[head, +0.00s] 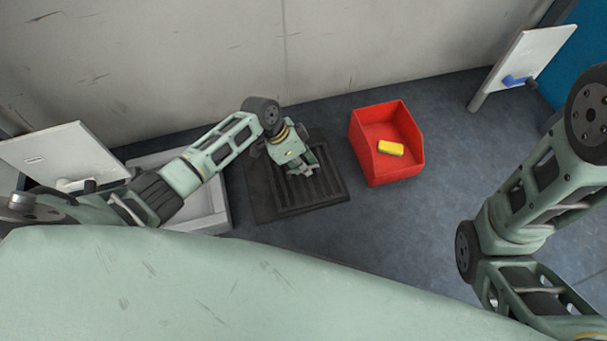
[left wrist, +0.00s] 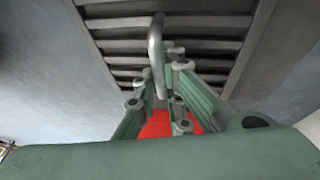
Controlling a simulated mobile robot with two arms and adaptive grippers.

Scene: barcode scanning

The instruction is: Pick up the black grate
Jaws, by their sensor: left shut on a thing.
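The black grate (head: 290,194) is a dark slatted panel on the floor near the middle of the head view. It fills the top of the left wrist view (left wrist: 117,33), with a grey loop handle (left wrist: 155,58) standing out from its slats. My left gripper (head: 307,170) is over the grate and shut on this handle; its fingers also show in the left wrist view (left wrist: 172,65). I cannot tell whether the grate is lifted. My right gripper is out of view; only links of my right arm show at the right.
A red bin (head: 374,165) with a yellow sponge (head: 390,148) stands just right of the grate. A white tray (head: 214,219) lies to the left. White panels stand at the far left (head: 58,150) and upper right (head: 530,62). A wall runs behind; blue floor (head: 400,235) is clear in front of the bin.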

